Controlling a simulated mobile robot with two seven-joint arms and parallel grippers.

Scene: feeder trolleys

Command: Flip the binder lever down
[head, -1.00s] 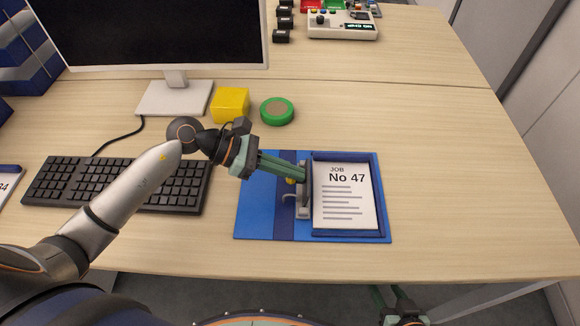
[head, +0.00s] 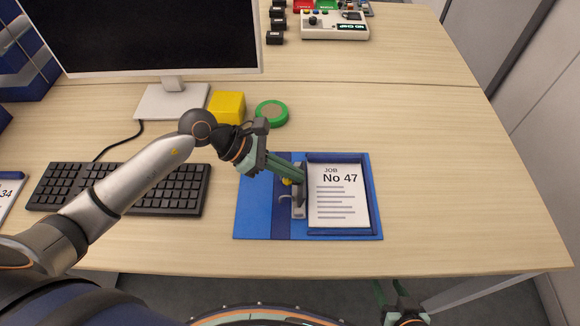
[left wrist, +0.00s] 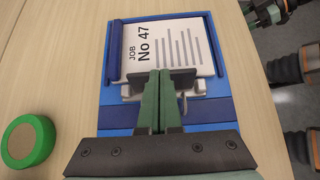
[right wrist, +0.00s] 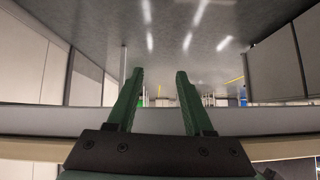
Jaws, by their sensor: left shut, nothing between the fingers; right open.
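A blue binder (head: 262,213) lies open on the desk, with a white sheet (head: 338,196) marked "JOB No 47" on its right part. The metal lever mechanism (head: 298,207) sits along the sheet's left edge, with a dark bar beside my fingertips; it also shows in the left wrist view (left wrist: 133,91). My left gripper (head: 301,181) is shut and empty, its fingertips over the mechanism. They partly hide it, and I cannot tell whether they touch the lever. My right gripper (right wrist: 160,75) is open and empty, low in front of the desk edge.
A keyboard (head: 170,190) and monitor stand (head: 172,101) are left of the binder. A yellow block (head: 227,107) and a green round object (head: 272,112) stand behind it. A control box (head: 335,27) is at the far back. Desk to the right is clear.

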